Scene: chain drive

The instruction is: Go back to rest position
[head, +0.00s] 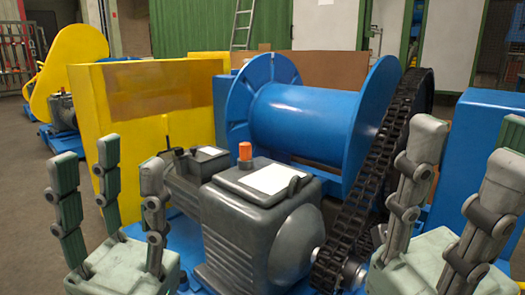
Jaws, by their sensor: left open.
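My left gripper (107,158) stands at the lower left of the head view with its fingers pointing up and spread apart, open and empty. My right gripper (464,150) stands at the lower right with its fingers also up and apart, open and empty. Between them is the chain drive. A black chain (382,150) runs from the small sprocket (352,272) on the grey motor (262,225) up to the large wheel beside the blue drum (300,122). The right gripper is close to the chain's right side in the picture; I cannot tell whether they touch.
A yellow guard panel (140,100) stands behind the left gripper. An orange cap (245,150) sits on the motor. A blue block (470,150) is behind the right gripper. Farther back are another yellow machine (72,55), a ladder (242,24) and open floor (25,200) at left.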

